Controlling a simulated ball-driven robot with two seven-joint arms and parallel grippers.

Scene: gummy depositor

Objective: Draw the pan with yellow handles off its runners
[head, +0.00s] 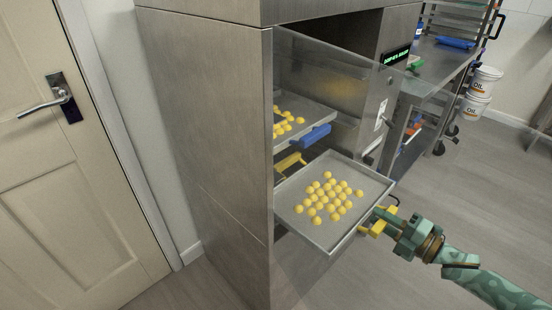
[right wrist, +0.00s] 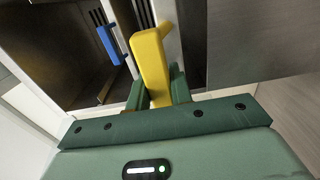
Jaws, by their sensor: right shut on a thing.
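The pan with yellow handles (head: 296,222) is a flat grey metal tray with many small yellow balls in its middle. In the head view it sticks out of the steel cabinet's open front and looks roughly level. One yellow handle (head: 375,224) is on its outer edge; another (head: 290,163) shows at its inner edge, by the opening. My right gripper (head: 379,214) is shut on the outer handle, which also shows between the fingers in the right wrist view (right wrist: 151,66). The runners are hidden, so I cannot tell whether the pan still touches them. My left gripper is not in view.
A second pan (head: 312,118) with yellow balls and a blue handle (head: 316,137) sits higher inside the cabinet (head: 205,110). A clear panel (head: 345,72) slopes above. A door (head: 70,190) stands at left. Open floor (head: 470,190) lies to the right.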

